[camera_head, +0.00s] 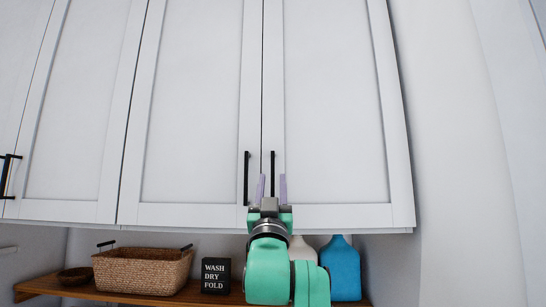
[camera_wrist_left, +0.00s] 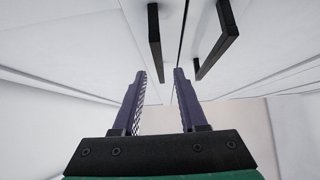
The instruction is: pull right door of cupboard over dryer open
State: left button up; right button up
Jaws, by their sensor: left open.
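The right cupboard door (camera_head: 325,100) is white and shut, with a black vertical bar handle (camera_head: 272,166) near its lower left edge. The adjoining door (camera_head: 195,110) is shut, with its own black handle (camera_head: 246,178). My left gripper (camera_head: 272,186) is open and empty, its purple fingers pointing up. In the head view, they stand either side of the right handle's lower end. I see no contact. My right gripper is not in view.
Below the cupboard, a wooden shelf (camera_head: 110,296) holds a wicker basket (camera_head: 142,271), a small bowl (camera_head: 75,276), a black sign (camera_head: 216,275) and a blue bottle (camera_head: 341,270). A pale bottle is partly hidden by my arm. A bare wall (camera_head: 455,150) stands at right.

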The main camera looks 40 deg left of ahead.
aim_at(273, 175)
pick_arm(q)
jog(key=p+x, duration=0.1)
jog(key=x, duration=0.3)
jog(key=shift+s+a, duration=0.1)
jog(key=shift+r+p, duration=0.1)
jog(key=shift+p, duration=0.25)
jog(key=shift+c, duration=0.4)
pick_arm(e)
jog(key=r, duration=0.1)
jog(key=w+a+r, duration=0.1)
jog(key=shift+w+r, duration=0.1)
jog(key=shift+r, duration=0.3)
pick_arm(q)
grip_shut()
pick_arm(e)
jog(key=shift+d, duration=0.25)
